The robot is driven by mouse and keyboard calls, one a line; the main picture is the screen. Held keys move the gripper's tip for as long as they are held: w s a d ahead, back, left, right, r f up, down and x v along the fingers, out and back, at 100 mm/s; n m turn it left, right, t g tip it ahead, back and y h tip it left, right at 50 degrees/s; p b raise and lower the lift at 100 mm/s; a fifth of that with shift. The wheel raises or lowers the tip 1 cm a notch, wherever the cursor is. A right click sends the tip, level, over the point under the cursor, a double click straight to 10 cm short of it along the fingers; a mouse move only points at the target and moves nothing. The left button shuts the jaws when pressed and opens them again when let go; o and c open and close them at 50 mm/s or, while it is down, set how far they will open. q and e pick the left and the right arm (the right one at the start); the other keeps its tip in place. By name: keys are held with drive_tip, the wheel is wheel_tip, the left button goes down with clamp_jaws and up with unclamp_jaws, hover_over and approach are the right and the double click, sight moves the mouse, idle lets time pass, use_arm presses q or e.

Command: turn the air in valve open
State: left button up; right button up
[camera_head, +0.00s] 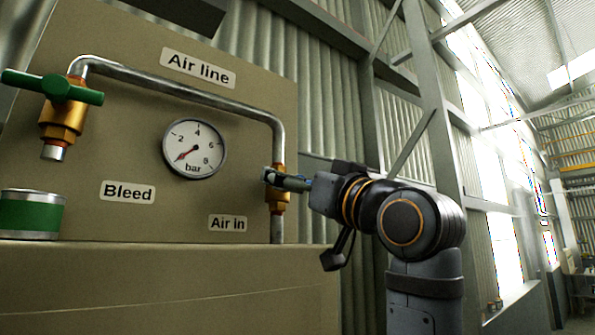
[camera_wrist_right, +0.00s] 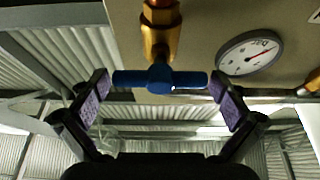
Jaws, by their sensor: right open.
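The air in valve has a brass body on the steel pipe and a blue handle (camera_head: 291,181), just above the "Air in" label (camera_head: 228,223). In the right wrist view the blue handle (camera_wrist_right: 160,79) lies crosswise to its brass body (camera_wrist_right: 158,35). My right gripper (camera_wrist_right: 162,101) is open, with one finger pad near each end of the handle; I cannot tell whether either touches it. In the head view my right gripper (camera_head: 322,200) is at the valve's right side. My left gripper is not in view.
A pressure gauge (camera_head: 194,149) on the beige panel has its red needle at the lower left, near the scale's low end. The bent air pipe (camera_head: 185,88) joins both valves.

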drive_tip(key=shift+w, duration=0.1)
drive_tip(key=shift+a, duration=0.1)
drive_tip(key=shift+c, duration=0.7)
drive_tip(key=c, duration=0.9)
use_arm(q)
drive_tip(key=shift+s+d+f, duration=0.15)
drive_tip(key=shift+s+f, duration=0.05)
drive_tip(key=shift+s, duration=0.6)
use_arm(e)
drive_tip(key=shift+o, duration=0.2)
